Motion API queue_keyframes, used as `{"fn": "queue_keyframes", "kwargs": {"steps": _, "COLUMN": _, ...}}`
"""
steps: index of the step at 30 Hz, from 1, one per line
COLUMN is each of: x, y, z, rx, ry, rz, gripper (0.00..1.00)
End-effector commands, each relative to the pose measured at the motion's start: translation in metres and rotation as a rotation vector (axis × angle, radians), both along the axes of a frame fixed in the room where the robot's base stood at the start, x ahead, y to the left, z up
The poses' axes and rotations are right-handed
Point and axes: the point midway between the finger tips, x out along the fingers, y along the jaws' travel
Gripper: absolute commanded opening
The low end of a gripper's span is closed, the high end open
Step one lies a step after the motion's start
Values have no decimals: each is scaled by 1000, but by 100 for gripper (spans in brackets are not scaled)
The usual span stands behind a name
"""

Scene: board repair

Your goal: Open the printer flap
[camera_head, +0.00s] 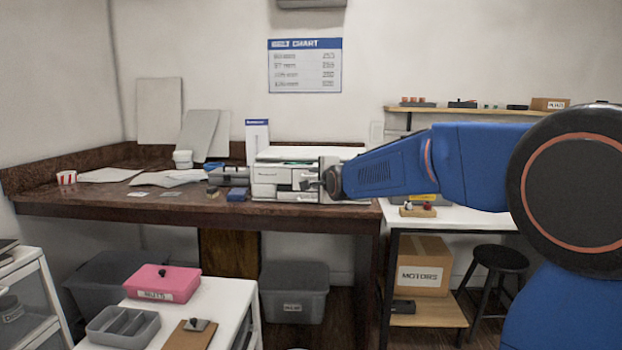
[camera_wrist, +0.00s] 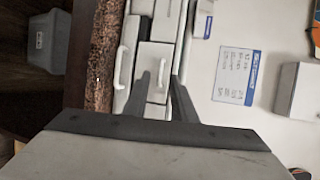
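The white printer (camera_head: 270,174) stands on the dark brown workbench, with pale front panels facing me; which panel is the flap is not clear. In the wrist view the printer (camera_wrist: 154,55) appears turned sideways, with a white bar handle (camera_wrist: 122,66) on one front panel and a second pale handle close to my fingertips. My gripper (camera_head: 314,180) is at the printer's right front, partly hidden by my arm. In the wrist view my gripper (camera_wrist: 161,76) has its two dark fingers apart, with the second handle seemingly between or just beyond the tips. Contact cannot be told.
A white table (camera_head: 470,216) stands to the right. A pink bin (camera_head: 162,283) sits on a white cart in front. A grey bin (camera_head: 294,291) is under the bench.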

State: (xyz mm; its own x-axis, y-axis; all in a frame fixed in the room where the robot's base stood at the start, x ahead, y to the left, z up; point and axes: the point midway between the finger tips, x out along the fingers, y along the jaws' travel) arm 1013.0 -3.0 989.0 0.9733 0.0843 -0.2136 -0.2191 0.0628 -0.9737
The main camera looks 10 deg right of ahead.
Motion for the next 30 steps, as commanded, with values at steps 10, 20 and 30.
{"fn": "queue_keyframes", "kwargs": {"steps": 10, "x": 36, "y": 3, "z": -8, "rx": 0, "ry": 0, "rz": 0, "gripper": 24}}
{"fn": "queue_keyframes", "kwargs": {"steps": 20, "x": 40, "y": 3, "z": -8, "rx": 0, "ry": -1, "rz": 0, "gripper": 24}}
{"fn": "queue_keyframes", "kwargs": {"steps": 30, "x": 40, "y": 3, "z": -9, "rx": 0, "ry": -1, "rz": 0, "gripper": 0}}
